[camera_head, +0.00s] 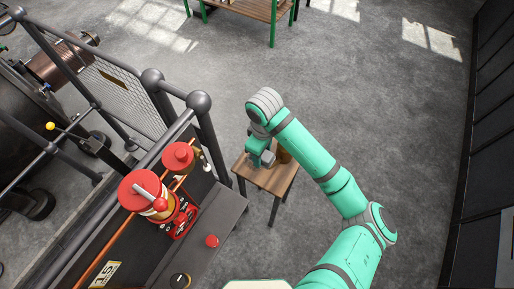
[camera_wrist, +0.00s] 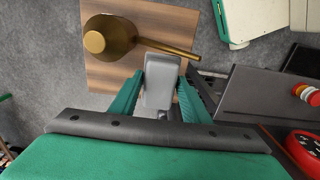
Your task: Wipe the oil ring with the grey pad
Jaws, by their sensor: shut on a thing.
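My gripper (camera_head: 262,156) is over the small wooden table. In the wrist view its two green fingers (camera_wrist: 161,86) are shut on the grey pad (camera_wrist: 161,78), which sits between them above the tabletop's near edge. I cannot tell whether the pad touches the wood. In the head view the pad cannot be made out. I cannot make out an oil ring in either view.
A brass oil can (camera_wrist: 112,40) with a long spout stands on the wooden table (camera_head: 284,181), beside the pad. A dark console (camera_head: 219,215) with red fittings and railings with ball-topped posts (camera_head: 199,103) stand left of the table. Grey floor is free beyond.

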